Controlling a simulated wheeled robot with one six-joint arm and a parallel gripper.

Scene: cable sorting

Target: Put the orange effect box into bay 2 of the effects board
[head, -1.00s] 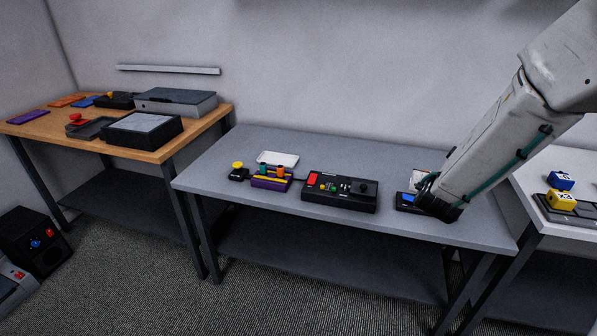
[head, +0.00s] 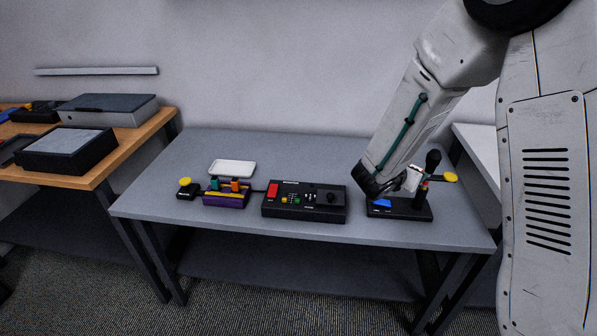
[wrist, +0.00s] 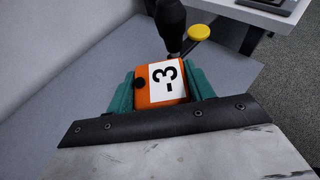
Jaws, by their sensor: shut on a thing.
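In the head view my arm's end (head: 375,184) is over the right part of the grey table, and the fingers cannot be made out.
A black device with a blue pad (head: 381,203) and an upright black stick (head: 433,161) stands close to my gripper, beside a yellow disc (head: 450,177). A black control box (head: 304,203) and a purple unit (head: 226,201) stand further left. A white table (head: 476,146) is partly visible at right.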

